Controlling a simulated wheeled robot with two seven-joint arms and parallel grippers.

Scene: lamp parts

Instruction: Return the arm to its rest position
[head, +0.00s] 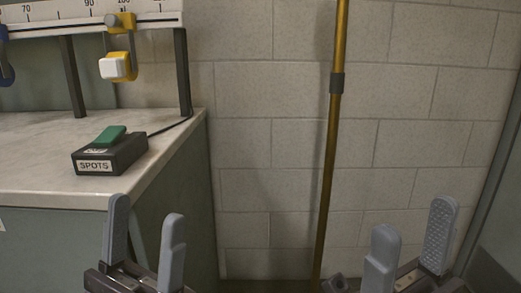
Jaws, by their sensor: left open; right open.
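My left gripper (144,240) is at the lower left, in front of the counter's front side, with its two grey fingers upright and apart. Nothing shows between them. My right gripper (411,245) is at the lower right, in front of the block wall, also with its fingers apart and empty. Neither gripper appears to hold anything. The rest of both arms is out of the picture.
A pale counter (40,175) stands at the left, bearing a black SPOTS box (110,154) with a green switch (110,135). Above is a numbered rail (60,14) with a yellow slider (122,40). A brass pole (332,150) stands before the block wall (265,90).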

